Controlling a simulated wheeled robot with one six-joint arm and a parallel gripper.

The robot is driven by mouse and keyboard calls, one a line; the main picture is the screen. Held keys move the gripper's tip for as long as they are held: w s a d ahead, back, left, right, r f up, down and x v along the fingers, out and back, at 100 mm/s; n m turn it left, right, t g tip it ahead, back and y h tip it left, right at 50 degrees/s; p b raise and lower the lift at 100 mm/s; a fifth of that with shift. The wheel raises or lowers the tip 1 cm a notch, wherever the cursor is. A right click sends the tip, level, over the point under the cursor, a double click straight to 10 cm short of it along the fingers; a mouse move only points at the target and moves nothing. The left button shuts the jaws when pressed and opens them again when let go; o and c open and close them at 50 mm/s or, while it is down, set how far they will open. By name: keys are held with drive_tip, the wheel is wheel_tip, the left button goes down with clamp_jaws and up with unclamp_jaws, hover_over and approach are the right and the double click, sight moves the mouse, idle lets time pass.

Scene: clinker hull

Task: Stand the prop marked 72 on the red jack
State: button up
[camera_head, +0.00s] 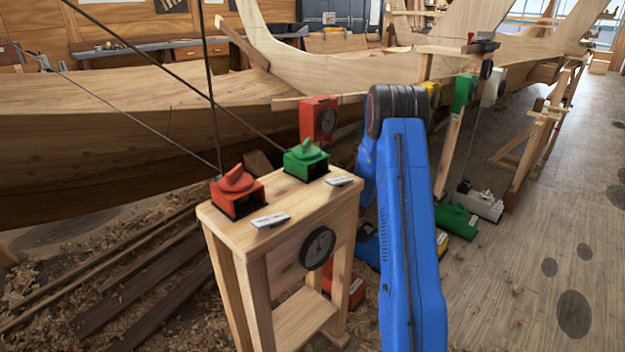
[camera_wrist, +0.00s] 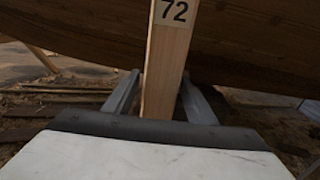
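The prop marked 72 (camera_wrist: 168,60) is a pale wooden post with its number label near the top of the wrist view. It stands upright between the two grey fingers of my gripper (camera_wrist: 162,95), which flank it closely and appear shut on it. Its lower end is hidden behind the pale gripper body. In the head view my blue arm hides the gripper and the prop. A red jack (camera_head: 350,288) appears low on the floor, mostly hidden behind the wooden stand. A red dial box (camera_head: 319,118) is against the hull above it.
The wooden stand (camera_head: 287,242) carries a red control (camera_head: 237,192) and a green control (camera_head: 305,160). The hull (camera_head: 100,130) runs behind. A green jack (camera_head: 457,221) and a white jack (camera_head: 480,203) are right of my arm. Clear floor lies at right; loose planks lie left.

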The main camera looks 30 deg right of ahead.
drive_tip(key=shift+s, duration=0.1)
drive_tip(key=v, duration=1.7)
drive_tip(key=shift+s, duration=0.1)
drive_tip(key=shift+s+d, duration=0.1)
drive_tip(key=shift+v, duration=2.4)
drive_tip(key=shift+s+r, duration=0.1)
